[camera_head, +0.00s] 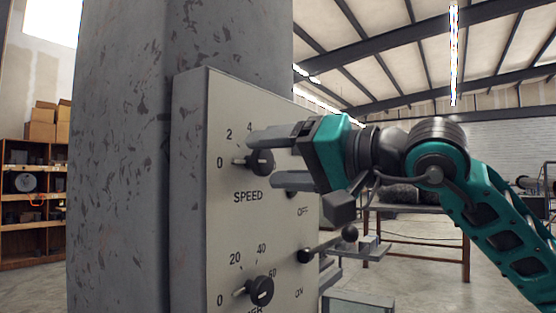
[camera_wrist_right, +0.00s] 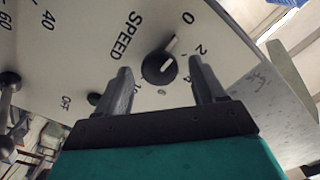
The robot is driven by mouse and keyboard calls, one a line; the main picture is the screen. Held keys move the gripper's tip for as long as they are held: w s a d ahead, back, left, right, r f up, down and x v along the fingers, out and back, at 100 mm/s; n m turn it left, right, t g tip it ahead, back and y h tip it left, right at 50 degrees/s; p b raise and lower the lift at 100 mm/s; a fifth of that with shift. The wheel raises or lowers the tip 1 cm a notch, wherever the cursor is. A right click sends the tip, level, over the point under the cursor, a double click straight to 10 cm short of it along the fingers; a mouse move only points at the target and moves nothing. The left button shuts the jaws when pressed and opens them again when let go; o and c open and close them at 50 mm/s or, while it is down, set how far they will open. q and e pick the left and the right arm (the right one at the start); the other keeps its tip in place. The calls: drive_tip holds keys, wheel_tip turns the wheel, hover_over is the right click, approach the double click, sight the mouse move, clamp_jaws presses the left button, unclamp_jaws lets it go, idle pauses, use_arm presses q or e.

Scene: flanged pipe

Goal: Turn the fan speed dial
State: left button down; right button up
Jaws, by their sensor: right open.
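The fan speed dial (camera_head: 261,162) is a black knob with a pale pointer, above the word SPEED on the grey control panel (camera_head: 225,250). Its pointer aims near the 0 mark. In the right wrist view the dial (camera_wrist_right: 159,67) lies between and just beyond the fingertips. My right gripper (camera_head: 262,140) is open at the panel, its fingers beside the dial in the head view; the wrist view shows the fingers (camera_wrist_right: 160,82) on either side of it with nothing held. Whether a finger touches the dial I cannot tell. My left gripper is not in view.
A lower black dial (camera_head: 261,290), a lever with a ball end (camera_head: 349,233) and a partly hidden OFF-side knob are on the same panel. The panel is fixed to a thick grey column (camera_head: 120,150). Wooden shelves (camera_head: 30,215) and a workbench (camera_head: 420,209) stand behind.

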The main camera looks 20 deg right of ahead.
use_arm(q)
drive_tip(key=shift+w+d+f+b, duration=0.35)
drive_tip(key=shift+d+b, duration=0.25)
drive_tip(key=shift+b, duration=0.6)
use_arm(e)
drive_tip(key=v, duration=1.3)
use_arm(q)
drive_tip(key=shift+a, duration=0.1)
use_arm(e)
drive_tip(key=shift+a, duration=0.1)
